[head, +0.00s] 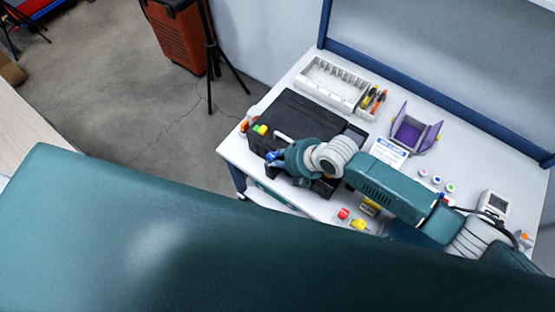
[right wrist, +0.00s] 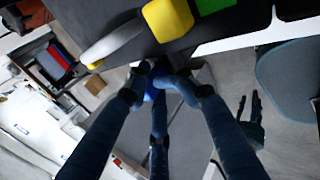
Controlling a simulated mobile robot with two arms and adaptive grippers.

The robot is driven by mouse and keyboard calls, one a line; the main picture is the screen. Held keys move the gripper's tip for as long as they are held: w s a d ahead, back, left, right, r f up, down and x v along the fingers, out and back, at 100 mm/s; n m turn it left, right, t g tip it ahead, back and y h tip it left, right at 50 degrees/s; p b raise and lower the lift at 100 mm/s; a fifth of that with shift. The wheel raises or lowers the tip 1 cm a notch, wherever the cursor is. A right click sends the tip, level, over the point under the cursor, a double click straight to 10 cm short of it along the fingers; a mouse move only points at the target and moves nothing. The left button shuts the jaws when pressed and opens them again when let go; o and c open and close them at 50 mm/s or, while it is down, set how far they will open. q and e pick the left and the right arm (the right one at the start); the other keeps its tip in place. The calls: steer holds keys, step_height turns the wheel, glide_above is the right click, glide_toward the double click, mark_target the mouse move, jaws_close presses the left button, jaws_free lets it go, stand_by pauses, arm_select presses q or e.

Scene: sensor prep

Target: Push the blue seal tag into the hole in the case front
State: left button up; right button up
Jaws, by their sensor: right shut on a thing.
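My right gripper (head: 270,159) is at the front left end of the black case (head: 318,122). In the right wrist view its fingers (right wrist: 158,78) are shut on the small blue seal tag (right wrist: 150,90), close to the case edge. The tag is mostly covered by the fingers, and I cannot tell whether it touches the case. The hole in the case front is hidden. A dark two-fingered shape, probably my left gripper (right wrist: 249,107), shows small at the right of the wrist view. I cannot tell its state.
Yellow (right wrist: 168,17) and green pieces and a pale handle (right wrist: 112,43) are on the case near my fingers. A white divided tray (head: 333,84) and a purple holder (head: 415,134) stand behind. Red and yellow parts (head: 358,225) lie in front, by my arm.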

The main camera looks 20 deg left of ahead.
steer(key=shift+f+b, duration=0.95)
steer(key=shift+b, duration=0.1)
stand_by(3.0)
steer(key=shift+s+d, duration=0.1)
steer(key=o, duration=1)
steer(key=shift+o, duration=1.4)
steer(key=shift+w, duration=0.2)
steer(key=shift+w+r, duration=0.1)
steer(key=shift+r, duration=0.1)
